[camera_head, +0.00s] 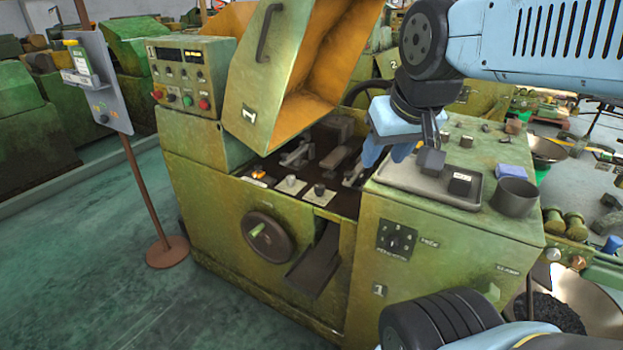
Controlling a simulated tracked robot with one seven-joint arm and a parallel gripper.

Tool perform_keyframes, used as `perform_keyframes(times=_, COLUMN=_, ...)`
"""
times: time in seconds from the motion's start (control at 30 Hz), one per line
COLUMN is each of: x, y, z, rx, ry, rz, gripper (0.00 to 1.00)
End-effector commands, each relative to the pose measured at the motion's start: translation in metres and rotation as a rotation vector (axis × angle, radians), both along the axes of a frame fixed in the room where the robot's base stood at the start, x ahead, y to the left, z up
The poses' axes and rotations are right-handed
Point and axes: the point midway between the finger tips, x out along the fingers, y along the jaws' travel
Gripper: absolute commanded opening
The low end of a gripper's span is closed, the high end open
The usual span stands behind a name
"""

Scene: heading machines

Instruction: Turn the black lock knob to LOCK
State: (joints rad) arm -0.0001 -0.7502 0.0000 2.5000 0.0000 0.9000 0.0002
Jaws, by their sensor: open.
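A small black knob (319,188) stands on a pale plate in the open bay of the green machine; it looks like the lock knob, but its lettering and setting are too small to read. Beside it to the left are a grey knob (291,180) on a similar plate and an orange knob (258,172). My gripper (412,158) is open and seems empty. It hangs over the left part of the grey tray on the machine's right top, to the right of the black knob and apart from it.
The machine's raised yellow-green hood (283,68) stands behind the knobs. The grey tray (462,198) holds a black block (460,183); a dark cup (514,196) stands to its right. A black numbered selector (396,238) and a handwheel (268,238) are on the front.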

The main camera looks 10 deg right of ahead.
Motion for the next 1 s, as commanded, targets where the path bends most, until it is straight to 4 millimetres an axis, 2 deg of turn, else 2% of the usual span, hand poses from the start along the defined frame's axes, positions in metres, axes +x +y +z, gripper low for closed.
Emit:
perform_keyframes(times=0.03, x=0.001, y=0.0, z=0.001, rx=0.001, ry=0.001, rz=-0.003, gripper=0.51)
perform_keyframes(times=0.17, x=0.009, y=0.0, z=0.003, rx=0.011, ry=0.011, rz=-0.028, gripper=0.64)
perform_keyframes(times=0.27, x=0.023, y=-0.007, z=0.006, rx=0.031, ry=0.03, rz=-0.072, gripper=0.65)
perform_keyframes(times=0.63, x=0.1, y=-0.008, z=0.01, rx=0.13, ry=0.116, rz=-0.337, gripper=0.65)
perform_keyframes(times=1.0, x=0.182, y=-0.008, z=-0.006, rx=0.215, ry=0.196, rz=-0.61, gripper=0.65)
